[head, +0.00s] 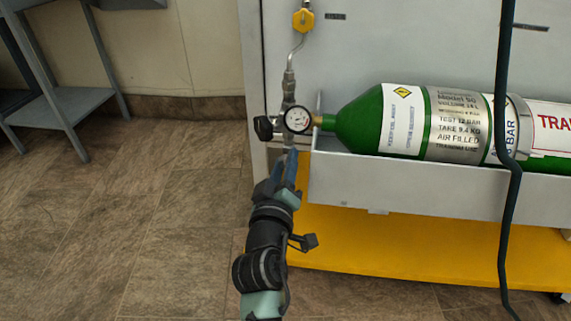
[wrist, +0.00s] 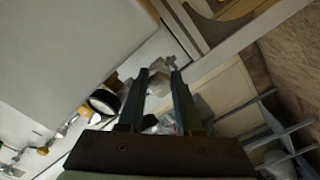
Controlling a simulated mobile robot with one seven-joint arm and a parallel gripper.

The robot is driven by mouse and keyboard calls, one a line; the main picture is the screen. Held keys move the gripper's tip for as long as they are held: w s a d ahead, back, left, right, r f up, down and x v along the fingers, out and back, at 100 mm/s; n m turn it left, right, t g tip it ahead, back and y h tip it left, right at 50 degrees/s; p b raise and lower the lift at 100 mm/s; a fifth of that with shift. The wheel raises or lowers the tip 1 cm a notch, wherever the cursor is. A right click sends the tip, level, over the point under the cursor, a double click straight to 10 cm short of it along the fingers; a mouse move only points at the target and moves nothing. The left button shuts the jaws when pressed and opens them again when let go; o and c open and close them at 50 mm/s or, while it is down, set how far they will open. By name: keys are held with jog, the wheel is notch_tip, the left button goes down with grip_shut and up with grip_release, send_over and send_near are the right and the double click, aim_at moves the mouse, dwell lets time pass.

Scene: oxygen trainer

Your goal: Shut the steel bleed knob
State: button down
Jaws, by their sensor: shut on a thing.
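My gripper (head: 290,156) reaches up from below to the bottom of the valve assembly in the head view. In the wrist view its two fingers (wrist: 159,76) are on either side of a small pale steel piece, the steel bleed knob (wrist: 158,85), and are shut on it. In the head view the fingers mostly hide the knob, just under the gauge. Its turn position cannot be told. The round pressure gauge (head: 297,119) is right above the fingertips, with a black knob (head: 264,128) to its left.
A green gas cylinder (head: 358,122) lies in a grey tray (head: 345,187) to the right, above a yellow base (head: 380,240). A yellow valve knob (head: 303,19) is higher on the pipe. A dark hose (head: 510,190) hangs at right. A grey stand (head: 75,105) is at far left; floor between is clear.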

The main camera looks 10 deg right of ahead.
dwell(0.3)
jog(key=c, duration=0.6)
grip_release()
jog(key=p+v, duration=0.3)
jog(key=v, duration=1)
